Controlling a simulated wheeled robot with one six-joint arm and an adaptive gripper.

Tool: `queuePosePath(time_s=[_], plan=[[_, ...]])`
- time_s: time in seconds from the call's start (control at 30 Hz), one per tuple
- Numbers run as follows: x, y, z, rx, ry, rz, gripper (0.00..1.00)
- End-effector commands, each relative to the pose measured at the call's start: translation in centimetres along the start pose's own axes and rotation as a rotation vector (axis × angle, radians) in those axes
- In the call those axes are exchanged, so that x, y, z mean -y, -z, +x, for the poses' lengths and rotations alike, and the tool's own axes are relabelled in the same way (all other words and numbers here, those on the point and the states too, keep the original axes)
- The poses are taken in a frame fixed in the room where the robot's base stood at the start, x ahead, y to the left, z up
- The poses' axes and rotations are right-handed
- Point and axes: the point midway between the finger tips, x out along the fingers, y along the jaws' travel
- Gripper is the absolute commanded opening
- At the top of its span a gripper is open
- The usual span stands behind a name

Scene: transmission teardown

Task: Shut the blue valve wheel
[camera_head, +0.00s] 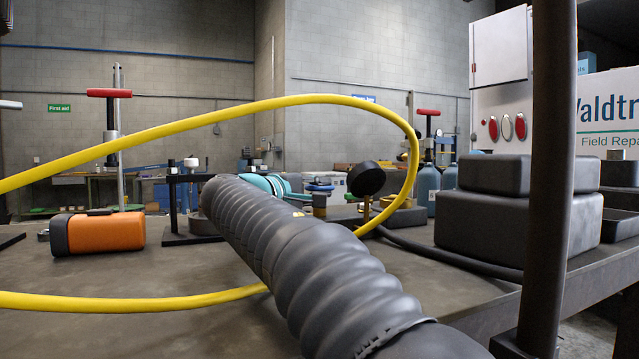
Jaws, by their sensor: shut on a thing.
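A small blue wheel (320,187) shows near the middle of the bench, above brass-coloured fittings (319,201). It is seen almost edge-on and is small, so its turned position cannot be told. A dark round gauge-like part (367,179) stands on a brass stem just right of it.
A yellow hose (250,107) loops over the bench and around the wheel area. An orange-and-black case (100,232) sits left. Stacked dark cases (490,220) and a dark upright post (548,180) stand right.

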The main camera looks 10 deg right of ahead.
Motion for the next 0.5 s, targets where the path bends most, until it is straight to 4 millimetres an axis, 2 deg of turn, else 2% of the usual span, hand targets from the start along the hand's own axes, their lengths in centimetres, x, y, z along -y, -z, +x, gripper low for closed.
queuePosePath(time_s=[0.2, 0.5], plan=[[-0.28, 0.15, 0.04, 0.132, 0.002, -0.003, 0.0], [-0.07, 0.05, 0.02, 0.227, 0.001, -0.002, 0.0]])
